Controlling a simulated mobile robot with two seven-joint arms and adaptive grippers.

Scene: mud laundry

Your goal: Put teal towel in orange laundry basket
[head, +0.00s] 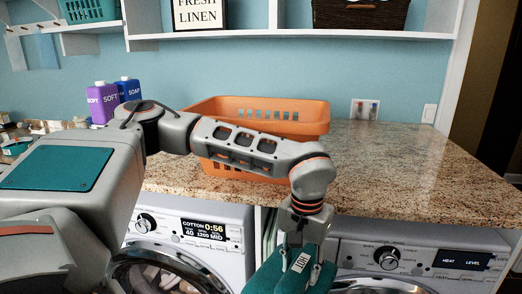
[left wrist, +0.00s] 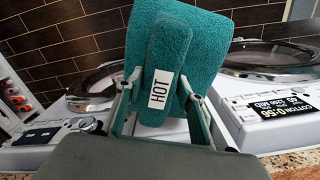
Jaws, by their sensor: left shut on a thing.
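The teal towel (left wrist: 185,40) is folded and thick, with a white tag reading HOT, and fills the upper middle of the left wrist view. In the head view the towel (head: 270,279) hangs at the bottom edge, partly cut off, in front of the machines and below the counter top. My left gripper (head: 297,245) is shut on the towel, pointing down; its fingers (left wrist: 158,85) sit on either side of the tagged part. The orange laundry basket (head: 310,121) stands on the counter behind my left arm, which hides part of its front. My right gripper is not in view.
The granite counter (head: 390,165) is clear to the right of the basket. Purple (head: 103,103) and blue (head: 129,88) soap bottles stand at left. Two front-loading machines (head: 190,235) (head: 420,268) are under the counter. A shelf (head: 290,36) runs above.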

